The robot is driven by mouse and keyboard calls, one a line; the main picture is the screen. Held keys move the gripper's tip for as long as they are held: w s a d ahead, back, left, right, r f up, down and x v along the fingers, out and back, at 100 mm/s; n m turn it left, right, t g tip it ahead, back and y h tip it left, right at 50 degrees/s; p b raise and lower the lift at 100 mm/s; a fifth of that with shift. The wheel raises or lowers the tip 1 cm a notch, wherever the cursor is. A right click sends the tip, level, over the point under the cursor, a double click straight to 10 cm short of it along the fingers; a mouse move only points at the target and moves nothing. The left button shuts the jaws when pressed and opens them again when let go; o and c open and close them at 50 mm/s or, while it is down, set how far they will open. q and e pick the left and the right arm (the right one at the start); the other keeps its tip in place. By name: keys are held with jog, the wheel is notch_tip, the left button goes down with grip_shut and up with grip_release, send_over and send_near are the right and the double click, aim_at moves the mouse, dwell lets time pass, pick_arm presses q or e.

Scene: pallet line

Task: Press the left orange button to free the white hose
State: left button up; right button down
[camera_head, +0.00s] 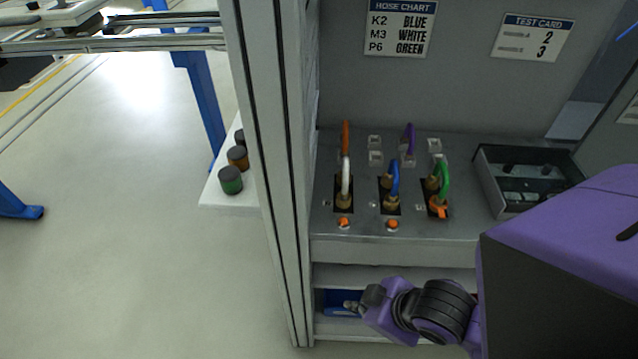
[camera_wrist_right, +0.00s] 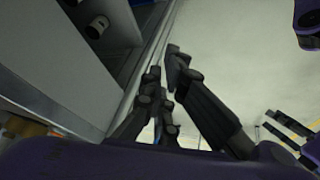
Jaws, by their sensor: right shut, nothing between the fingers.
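The white hose (camera_head: 346,182) stands in the left socket of the grey panel (camera_head: 460,229), its lower end in a brass fitting. The left orange button (camera_head: 344,222) sits just in front of that socket, with nothing on it. Another orange button (camera_head: 393,224) is in front of the blue hose (camera_head: 393,178). An orange part (camera_head: 441,211) shows at the green hose (camera_head: 444,176). My right gripper (camera_head: 372,294) is below the panel's front edge, by the lower shelf, well away from the button. In the wrist view it (camera_wrist_right: 164,68) is shut and empty.
An orange hose (camera_head: 346,137) and a purple hose (camera_head: 409,138) stand behind. An open grey box (camera_head: 487,160) is at the right. A hose chart (camera_head: 400,27) hangs above. A metal post (camera_head: 268,150) borders the left side. A blue bin (camera_head: 330,299) is on the shelf.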

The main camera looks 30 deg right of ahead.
jog(key=w+r+n+t+y, duration=0.1)
jog(key=w+r+n+y, duration=0.2)
jog(key=w+r+n, duration=0.45)
notch_tip(320, 180, up, 14)
jog(key=n+y, duration=0.2)
jog(key=n, duration=0.1)
send_over(343, 222)
jog(key=a, duration=0.2)
pick_arm(q)
jog(key=shift+a, duration=0.1)
pick_arm(e)
jog(key=shift+s+d+m+t, duration=0.25)
jog(key=shift+t, duration=0.15)
jog(key=shift+f, duration=0.15)
